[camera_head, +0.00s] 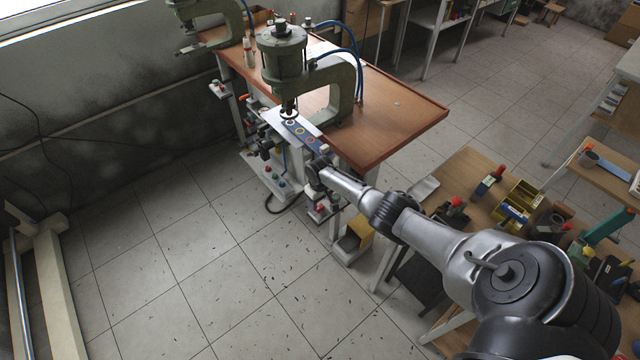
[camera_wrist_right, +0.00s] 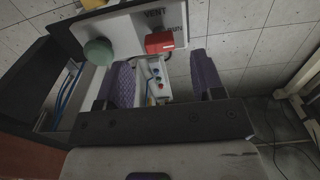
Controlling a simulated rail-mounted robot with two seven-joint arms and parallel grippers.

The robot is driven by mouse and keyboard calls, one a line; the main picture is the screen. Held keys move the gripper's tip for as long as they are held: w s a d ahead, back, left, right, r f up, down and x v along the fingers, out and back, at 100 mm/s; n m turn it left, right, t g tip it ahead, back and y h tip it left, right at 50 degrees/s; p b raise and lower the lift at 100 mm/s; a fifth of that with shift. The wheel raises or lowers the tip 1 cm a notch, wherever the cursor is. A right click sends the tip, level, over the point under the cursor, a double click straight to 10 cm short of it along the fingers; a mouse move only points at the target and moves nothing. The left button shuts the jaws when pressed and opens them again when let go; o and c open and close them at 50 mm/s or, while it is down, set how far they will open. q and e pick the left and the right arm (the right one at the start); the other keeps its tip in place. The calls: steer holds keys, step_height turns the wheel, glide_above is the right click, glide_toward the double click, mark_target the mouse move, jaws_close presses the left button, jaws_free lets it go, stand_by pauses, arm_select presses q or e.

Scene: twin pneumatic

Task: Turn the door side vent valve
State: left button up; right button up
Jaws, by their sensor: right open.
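In the right wrist view, a plate (camera_wrist_right: 196,20) carries the words VENT and RUN. A red valve handle (camera_wrist_right: 160,43) sits on it below the lettering, and a rounded green knob (camera_wrist_right: 98,50) is at its left. My right gripper (camera_wrist_right: 162,62) is open, its purple-padded fingers apart on either side below the red handle. Nothing is between the pads, and I see no contact with the handle. In the head view my right gripper (camera_head: 317,168) is at the front edge of the press bench, where I cannot make out the valve handle. My left gripper is not in view.
A green press (camera_head: 283,62) stands on the wooden bench (camera_head: 400,105), with blue hoses above. A second press (camera_head: 205,25) is behind it. A small control box (camera_wrist_right: 157,78) shows below the plate. A side table with bins (camera_head: 520,200) is at right.

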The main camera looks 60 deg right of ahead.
mark_target(320, 207)
step_height(320, 207, up, 10)
steer(key=p, duration=0.2)
steer(key=shift+f, duration=0.15)
stand_by(0.6)
steer(key=s+a+f+n+t, duration=0.1)
steer(key=s+a+n, duration=0.1)
steer(key=s+a, duration=0.5)
steer(key=s+a+f+n, duration=0.15)
steer(key=s+a, duration=0.25)
steer(key=a, duration=0.7)
steer(key=s+a+f+n+t, duration=0.1)
steer(key=s+a+n, duration=0.3)
steer(key=a, duration=0.6)
steer(key=s+a+r+m+t, duration=0.2)
steer(key=s+a+r, duration=0.5)
steer(key=s+r, duration=0.45)
step_height(320, 207, up, 18)
steer(key=p, duration=1.9)
steer(key=shift+d+n, duration=0.25)
steer(key=shift+n, duration=0.1)
